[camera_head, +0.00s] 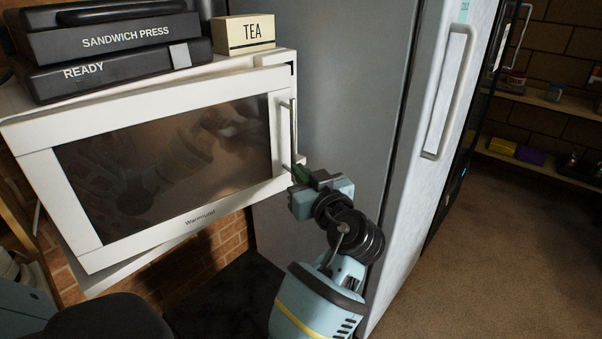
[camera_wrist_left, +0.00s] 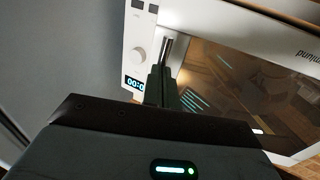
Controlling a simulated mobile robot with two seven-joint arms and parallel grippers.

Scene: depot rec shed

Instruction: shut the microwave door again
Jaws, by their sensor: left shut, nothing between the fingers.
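The white microwave (camera_head: 282,58) has a dark-windowed door (camera_head: 165,170) with a vertical bar handle (camera_head: 293,130) on its right side. The door stands slightly ajar, its handle side out from the body. My left gripper (camera_head: 300,173) is shut and empty at the lower end of the handle; whether it touches is unclear. In the left wrist view the shut fingers (camera_wrist_left: 160,85) point at the door's handle edge, with the control panel (camera_wrist_left: 138,50), its knob and lit clock beside it. My right gripper is not in view.
A sandwich press box (camera_head: 110,40) and a tea box (camera_head: 245,35) sit on top of the microwave. A tall grey fridge (camera_head: 340,80) stands close on the right, near my left arm. Open carpet (camera_head: 490,240) and shelves (camera_head: 540,100) lie farther right.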

